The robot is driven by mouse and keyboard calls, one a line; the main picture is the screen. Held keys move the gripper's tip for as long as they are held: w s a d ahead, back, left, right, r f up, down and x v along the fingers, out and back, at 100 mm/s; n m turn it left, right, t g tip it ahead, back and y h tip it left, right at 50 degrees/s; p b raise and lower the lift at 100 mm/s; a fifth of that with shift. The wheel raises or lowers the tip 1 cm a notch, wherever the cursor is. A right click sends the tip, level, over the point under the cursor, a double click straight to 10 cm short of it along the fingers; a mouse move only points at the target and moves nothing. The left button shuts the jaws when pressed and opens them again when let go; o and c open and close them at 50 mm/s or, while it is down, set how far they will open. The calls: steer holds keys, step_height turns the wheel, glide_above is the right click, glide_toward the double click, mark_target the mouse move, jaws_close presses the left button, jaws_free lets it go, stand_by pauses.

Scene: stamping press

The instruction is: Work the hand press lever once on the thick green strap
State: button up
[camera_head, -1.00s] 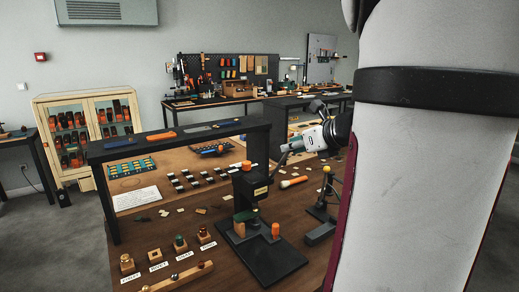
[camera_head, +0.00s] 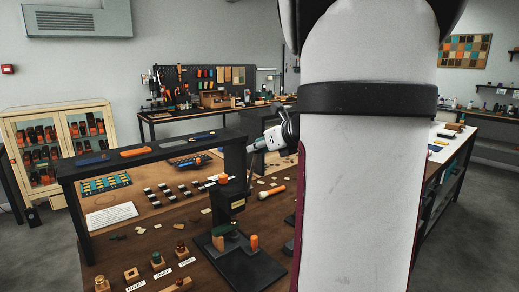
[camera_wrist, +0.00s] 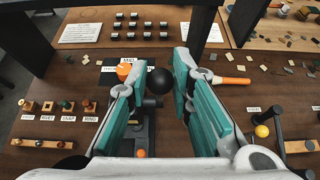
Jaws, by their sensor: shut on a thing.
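The black hand press (camera_head: 232,203) stands on the bench with an orange cap (camera_head: 223,179) on its top; its base plate (camera_head: 250,268) lies in front. A small green piece (camera_head: 221,229), perhaps the strap, sits on a tan block under the press head. In the wrist view, a round black knob (camera_wrist: 160,80) is between the teal-padded fingers of my gripper (camera_wrist: 155,72); it looks like the lever's end. In the head view my gripper (camera_head: 256,145) is above and right of the press, shut on this knob. The lever's far part and the strap are hidden in the wrist view.
A dark raised shelf (camera_head: 150,153) spans the bench behind the press. An orange peg (camera_head: 254,242) stands on the base plate. Wooden stamps with labels (camera_head: 158,262) line the front left. An orange-handled tool (camera_head: 271,192) lies at right. A yellow-knobbed device (camera_wrist: 262,131) stands right in the wrist view.

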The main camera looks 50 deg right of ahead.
stand_by(0.4)
steer(key=shift+w+d+r, duration=0.1)
steer(key=shift+w+r, duration=0.05)
steer(key=shift+w, duration=0.2)
steer(key=o, duration=0.7)
steer(key=shift+o, duration=0.8)
steer(key=o, duration=0.5)
steer(key=shift+c, duration=0.2)
